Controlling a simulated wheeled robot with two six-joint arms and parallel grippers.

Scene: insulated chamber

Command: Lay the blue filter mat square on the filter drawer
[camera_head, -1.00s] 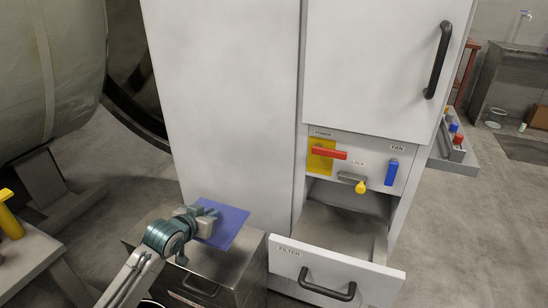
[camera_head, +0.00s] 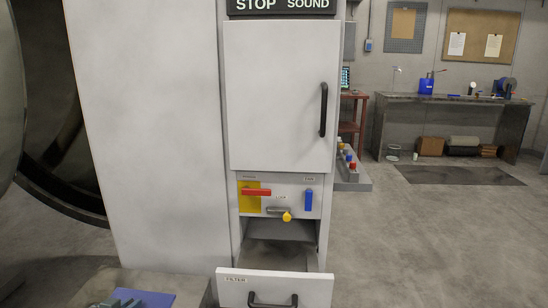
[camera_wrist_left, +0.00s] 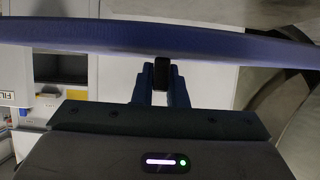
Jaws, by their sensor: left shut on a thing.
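The blue filter mat (camera_head: 150,299) shows at the bottom edge of the head view, left of the filter drawer (camera_head: 306,288). In the left wrist view the mat (camera_wrist_left: 110,38) spans the top of the picture as a thin blue sheet seen nearly edge-on. My left gripper (camera_head: 122,303) is shut on the mat's edge; its fingers (camera_wrist_left: 160,78) also show in the wrist view. Most of the gripper is cut off in the head view. The drawer is pulled open, with its labelled white front and black handle towards me. My right gripper is not in view.
The white cabinet (camera_head: 275,100) stands above the drawer, with a red handle (camera_head: 256,192), a yellow-tipped lever (camera_head: 286,216) and a blue switch (camera_head: 308,200). A dark metal box top (camera_head: 70,295) lies beneath the mat.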

